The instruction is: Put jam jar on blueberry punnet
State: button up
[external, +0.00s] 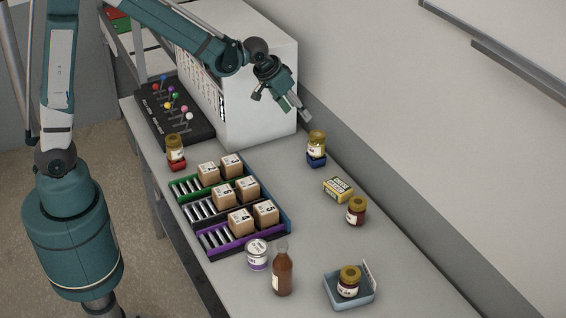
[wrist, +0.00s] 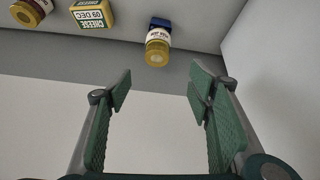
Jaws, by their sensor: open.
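A dark red jar with a brown-gold lid, which looks like a jam jar (external: 356,211), stands upright on the table beside the cheese box; it shows at the top left of the wrist view (wrist: 32,10). A gold-lidded, paler jar (external: 316,146) stands on a small blue base (external: 316,161) and shows in the wrist view (wrist: 158,42). My gripper (external: 301,113) is open and empty, above and behind this paler jar, apart from it.
A yellow-green cheese box (external: 338,188) lies between the jars. A colored rack (external: 217,209) holds several cartons. A white tin (external: 257,254) and brown bottle (external: 282,273) stand in front. Another jar (external: 176,148) sits on red. A white cabinet (external: 262,90) and the wall bound my gripper's space.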

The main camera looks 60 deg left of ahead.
jog(key=s+a+r, duration=0.2)
jog(key=s+r, duration=0.4)
jog(key=s, duration=0.4)
jog(key=s+a+r, duration=0.1)
jog(key=s+r, duration=0.5)
jog(key=s, duration=0.3)
jog(key=s+a+m+t, duration=0.1)
jog(key=s, duration=1.9)
jog(key=shift+a+f, duration=0.25)
jog(key=shift+a, duration=0.05)
